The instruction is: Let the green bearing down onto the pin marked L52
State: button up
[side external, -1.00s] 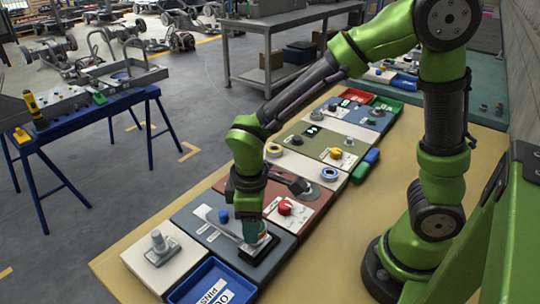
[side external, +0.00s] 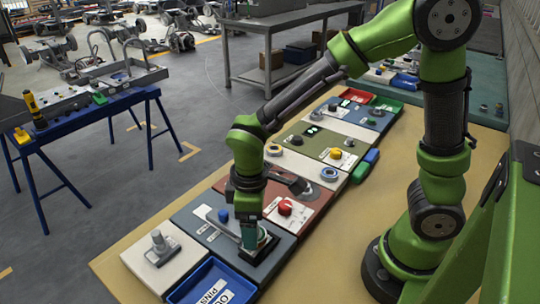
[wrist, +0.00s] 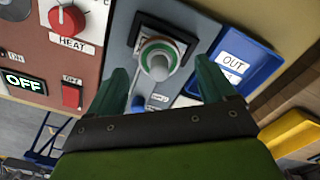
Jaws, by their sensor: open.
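The green bearing (wrist: 181,51), a pale ring with a green band, sits around a grey pin (wrist: 158,66) on a dark square base in the wrist view. The pin's rounded top stands up through the ring. I cannot tell if the ring is fully flat on the base. My gripper (wrist: 163,80) is open, with one dark green finger on each side of the pin and a gap to the ring. In the side view my gripper (side external: 257,246) is low over the black base (side external: 262,256). No L52 mark is readable.
A red HEAT knob (wrist: 67,20) is to the left, and a blue knob (side external: 223,216) is close behind my gripper.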

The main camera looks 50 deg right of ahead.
notch_tip(320, 180, up, 17)
dwell(0.4)
notch_tip(320, 180, up, 7)
dwell(0.9)
jog(key=shift+f, duration=0.1)
dwell(0.4)
jog(key=s+d+f+m+t+y, duration=0.2)
jog(key=s+d+f+m+t, duration=0.3)
jog(key=d+m, duration=0.5)
notch_tip(320, 180, down, 3)
jog(key=shift+s+d+m+t, duration=0.15)
jog(key=shift+s+m+t, duration=0.25)
jog(key=shift+t, duration=0.7)
